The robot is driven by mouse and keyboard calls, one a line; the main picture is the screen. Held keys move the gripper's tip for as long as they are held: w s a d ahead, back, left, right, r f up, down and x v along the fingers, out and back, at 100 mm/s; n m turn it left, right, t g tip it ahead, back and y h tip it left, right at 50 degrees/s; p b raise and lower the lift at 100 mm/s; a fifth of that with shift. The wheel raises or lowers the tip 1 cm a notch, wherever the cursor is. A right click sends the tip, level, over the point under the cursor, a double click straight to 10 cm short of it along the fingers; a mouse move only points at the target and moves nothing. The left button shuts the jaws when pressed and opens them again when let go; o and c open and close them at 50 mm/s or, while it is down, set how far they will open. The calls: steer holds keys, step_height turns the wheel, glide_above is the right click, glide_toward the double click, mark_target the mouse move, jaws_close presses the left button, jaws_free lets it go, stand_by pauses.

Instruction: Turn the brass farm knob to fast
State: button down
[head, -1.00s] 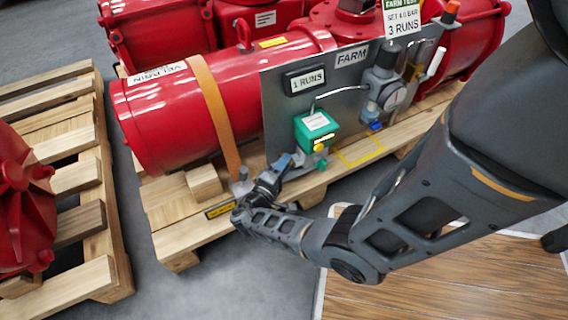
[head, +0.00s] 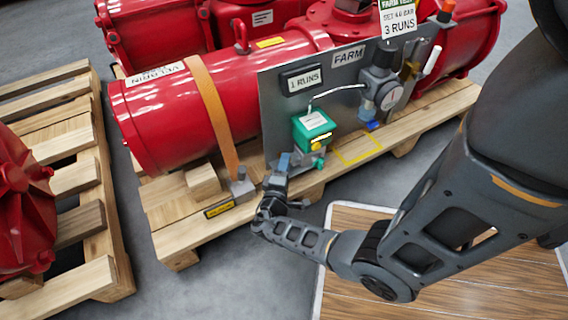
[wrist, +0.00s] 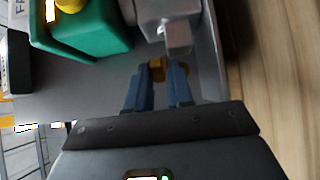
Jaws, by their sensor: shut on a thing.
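The brass knob (wrist: 157,73) shows small between my fingertips in the wrist view, just below a grey metal block (wrist: 177,36). My gripper (wrist: 158,76) is shut on it, with one blue-grey finger on each side. In the head view my gripper (head: 284,163) is at the lower edge of the grey FARM panel (head: 272,112), left of and below the green box (head: 313,128). The knob is hidden there by the fingers. I cannot read any fast or slow marking or the knob's setting.
A counter (head: 304,79) reads 1 RUNS. A gauge (head: 389,97) and a sign (head: 397,20) reading 3 RUNS are at the right. The red actuator (head: 165,115) rests on a wooden pallet (head: 180,232). A yellow knob (wrist: 70,4) on the green box is close by.

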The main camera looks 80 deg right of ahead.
steer(key=c, duration=1.4)
jaws_free()
steer(key=shift+w+d+r, duration=0.1)
steer(key=shift+w+r, duration=0.05)
steer(key=shift+r, duration=0.25)
steer(key=shift+o, duration=1.4)
steer(key=shift+f, duration=0.15)
steer(key=shift+a+p, duration=0.65)
steer(key=shift+a, duration=3.35)
